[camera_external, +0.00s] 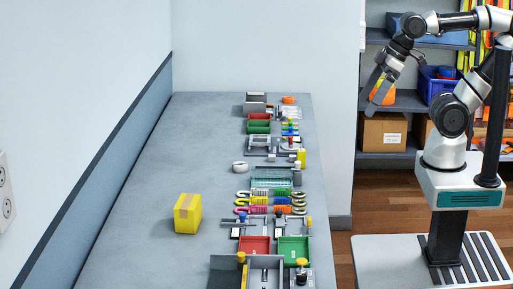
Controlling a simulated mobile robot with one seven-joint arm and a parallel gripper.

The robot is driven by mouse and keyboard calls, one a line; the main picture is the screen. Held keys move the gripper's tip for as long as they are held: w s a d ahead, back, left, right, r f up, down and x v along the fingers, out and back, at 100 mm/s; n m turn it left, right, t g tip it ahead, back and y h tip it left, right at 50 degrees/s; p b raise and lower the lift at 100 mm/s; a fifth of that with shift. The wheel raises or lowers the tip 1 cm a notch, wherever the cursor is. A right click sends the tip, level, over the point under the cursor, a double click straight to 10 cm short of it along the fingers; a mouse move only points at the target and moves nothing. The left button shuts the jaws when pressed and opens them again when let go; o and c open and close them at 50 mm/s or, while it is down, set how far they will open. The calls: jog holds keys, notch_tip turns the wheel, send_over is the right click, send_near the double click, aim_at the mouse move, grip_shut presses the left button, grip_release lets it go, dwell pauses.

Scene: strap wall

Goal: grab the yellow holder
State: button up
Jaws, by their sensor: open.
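Several yellow things are on the long grey table, and I cannot tell for certain which is the holder. A small upright yellow piece (301,157) stands near the table's right edge, about halfway along. A larger yellow box (187,214) with a tan strip on top sits apart on the left, nearer the camera. My gripper (376,90) is open, raised to the right of the table's far part and pointing down and left. It is well away from both. An orange patch shows at its fingers, seemingly on the shelf behind.
Along the table's right side runs a crowded row: red (256,245) and green (293,248) trays, coloured hooks (270,198), clamps and small boxes. The table's left half is mostly clear. A shelf with a cardboard box (383,132) and blue bin (438,82) stands behind my arm.

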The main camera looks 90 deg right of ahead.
jog(key=c, duration=1.3)
jog(key=shift+w, duration=0.1)
jog(key=w+d+f+m+g+h+b, duration=0.1)
jog(key=w+d+f+m+b, duration=0.25)
jog(key=w+d, duration=0.3)
jog(key=w+d+f+m+g+b, duration=0.1)
jog(key=w+d+f+m+b, duration=0.3)
jog(key=d, duration=0.3)
jog(key=m+g+h+b, duration=0.3)
jog(key=m+b, duration=0.5)
jog(key=m, duration=0.2)
send_near(302, 150)
jog(key=x, duration=0.3)
jog(key=a+b+x, duration=0.1)
jog(key=x, duration=0.2)
jog(key=shift+w+f, duration=0.2)
jog(key=shift+f, duration=0.2)
jog(key=shift+h, duration=0.3)
jog(key=shift+d+x, duration=0.15)
jog(key=shift+x, duration=1.3)
jog(key=shift+d+x, duration=0.15)
jog(key=shift+x, duration=1.3)
